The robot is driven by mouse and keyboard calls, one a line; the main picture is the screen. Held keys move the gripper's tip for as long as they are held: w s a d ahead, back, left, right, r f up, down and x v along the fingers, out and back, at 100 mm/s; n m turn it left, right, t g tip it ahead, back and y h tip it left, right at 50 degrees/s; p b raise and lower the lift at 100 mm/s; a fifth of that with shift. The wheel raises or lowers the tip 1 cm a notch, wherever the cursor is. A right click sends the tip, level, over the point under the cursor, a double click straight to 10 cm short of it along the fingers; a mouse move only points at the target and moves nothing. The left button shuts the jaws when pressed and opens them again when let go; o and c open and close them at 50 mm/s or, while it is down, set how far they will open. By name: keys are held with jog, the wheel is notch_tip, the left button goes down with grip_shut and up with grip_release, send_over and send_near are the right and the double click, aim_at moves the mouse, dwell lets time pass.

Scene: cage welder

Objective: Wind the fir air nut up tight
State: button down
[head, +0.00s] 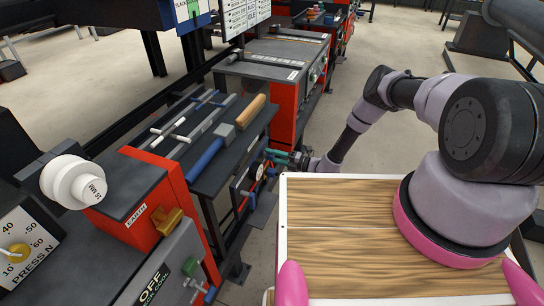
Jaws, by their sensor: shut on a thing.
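My gripper (288,158) is at the end of my outstretched arm, low at the side of the workbench, in the middle of the head view. It is shut at a small dark green fitting, the fir air nut (272,153), on the front of the bench panel. The fingertips and much of the nut are small and partly covered, so the nut's seating and thread do not show.
A hammer (212,150), a wooden handle (251,111) and metal rods lie on the dark bench top (233,160). A red-sided machine (285,80) stands behind. A red control box (150,215) is at near left. Open floor (400,110) lies to the right.

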jog(key=shift+d+m, duration=0.1)
jog(key=shift+m, duration=0.4)
jog(key=shift+c, duration=2.3)
grip_release()
jog(key=v, duration=1)
jog(key=shift+s+d, duration=0.2)
jog(key=shift+d, duration=0.15)
